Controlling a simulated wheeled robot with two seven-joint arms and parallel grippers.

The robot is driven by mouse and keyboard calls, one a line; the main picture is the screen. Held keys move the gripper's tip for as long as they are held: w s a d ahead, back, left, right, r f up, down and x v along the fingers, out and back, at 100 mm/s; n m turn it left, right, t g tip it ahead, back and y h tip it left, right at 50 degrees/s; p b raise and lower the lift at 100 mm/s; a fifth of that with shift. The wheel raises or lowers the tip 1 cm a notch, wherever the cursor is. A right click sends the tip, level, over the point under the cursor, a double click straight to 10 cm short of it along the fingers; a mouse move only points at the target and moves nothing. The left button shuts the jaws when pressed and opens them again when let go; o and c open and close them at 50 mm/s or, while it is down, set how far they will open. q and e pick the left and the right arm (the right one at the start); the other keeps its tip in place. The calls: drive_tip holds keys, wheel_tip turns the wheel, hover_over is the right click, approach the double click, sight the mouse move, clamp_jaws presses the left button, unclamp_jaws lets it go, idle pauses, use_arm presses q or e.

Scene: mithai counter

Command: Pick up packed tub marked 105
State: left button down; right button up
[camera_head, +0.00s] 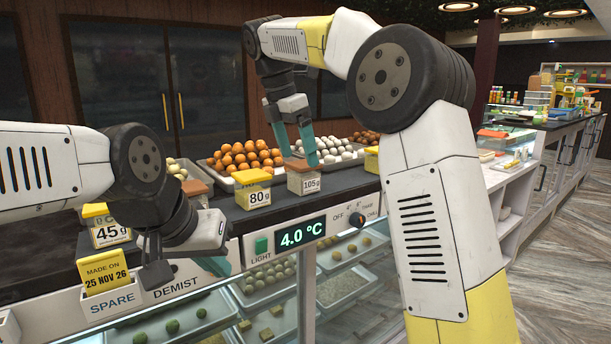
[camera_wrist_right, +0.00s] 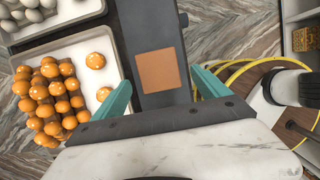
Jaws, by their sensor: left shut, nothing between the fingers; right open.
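The packed tub marked 105 g (camera_head: 303,182) stands upright on the dark counter top, a pale box with a brown lid. In the right wrist view its square brown lid (camera_wrist_right: 157,70) lies between the two teal fingers, with a gap on each side. My right gripper (camera_head: 302,160) is open, pointing down at the tub from above; I cannot tell how far the fingertips reach down its sides. My left gripper (camera_head: 217,264) is shut and empty, low in front of the counter's panel, left of the green light switch.
A yellow-lidded 80 g tub (camera_head: 254,193) stands close to the left of the 105 tub. Trays of orange sweets (camera_head: 240,158) and white sweets (camera_head: 330,151) lie behind. A yellow tub (camera_head: 371,160) shows beside my right arm.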

sight(307, 175)
drive_tip(key=x, duration=0.7)
drive_tip(key=shift+w+d, duration=0.25)
drive_tip(key=shift+c, duration=0.4)
drive_tip(key=c, duration=1.4)
